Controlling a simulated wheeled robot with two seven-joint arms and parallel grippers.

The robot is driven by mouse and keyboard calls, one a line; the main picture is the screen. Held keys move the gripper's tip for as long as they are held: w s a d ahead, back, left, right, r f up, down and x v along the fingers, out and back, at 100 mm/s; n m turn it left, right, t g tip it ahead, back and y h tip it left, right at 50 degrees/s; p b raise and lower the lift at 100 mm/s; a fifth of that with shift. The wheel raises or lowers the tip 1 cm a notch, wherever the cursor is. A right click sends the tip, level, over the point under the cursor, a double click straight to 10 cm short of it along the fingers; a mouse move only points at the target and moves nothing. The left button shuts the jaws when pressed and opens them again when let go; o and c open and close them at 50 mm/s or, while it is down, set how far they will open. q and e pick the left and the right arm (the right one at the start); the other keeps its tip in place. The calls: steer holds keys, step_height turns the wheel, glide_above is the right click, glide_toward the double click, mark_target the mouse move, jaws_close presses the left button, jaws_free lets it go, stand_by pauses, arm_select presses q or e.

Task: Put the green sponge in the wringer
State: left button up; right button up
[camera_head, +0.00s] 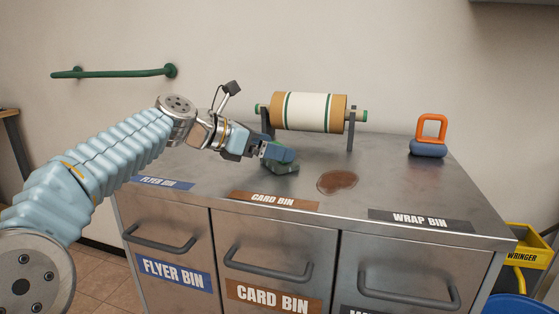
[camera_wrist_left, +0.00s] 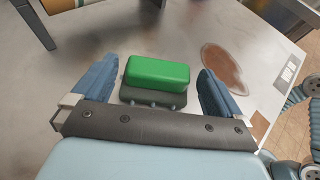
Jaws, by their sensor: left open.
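The green sponge (camera_wrist_left: 158,72) is a bright green block with a dark grey lower part, on the metal counter. In the head view the sponge (camera_head: 284,168) is partly hidden by my left gripper (camera_head: 272,154). In the wrist view my left gripper (camera_wrist_left: 157,80) is open, with one blue finger on each side of the sponge and gaps between. The yellow wringer (camera_head: 523,257), labelled WRINGER, is at the lower right beyond the counter's right edge, partly cut off by the frame. My right gripper is not in view.
A brown stain (camera_head: 338,182) is on the counter (camera_head: 380,190), right of the sponge. A striped roll (camera_head: 308,112) on a stand is behind. An orange-handled blue object (camera_head: 430,138) stands at the back right. A blue bucket (camera_head: 515,304) is below the wringer.

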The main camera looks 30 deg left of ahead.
mark_target(279, 165)
arm_select(q)
steer(key=x, duration=0.4)
steer(key=shift+w+f+b, duration=0.15)
steer(key=shift+b, duration=0.2)
steer(key=c, duration=0.8)
steer(key=shift+r, duration=0.4)
step_height(279, 165, up, 2)
steer(key=shift+r+p, duration=0.2)
steer(key=shift+p, duration=0.55)
steer(key=s+d+r+p, duration=0.2)
steer(key=s+d+r, duration=0.1)
steer(key=s+r, duration=0.7)
steer(key=s, duration=0.3)
steer(key=shift+s+d, duration=0.25)
steer(key=shift+s, duration=0.1)
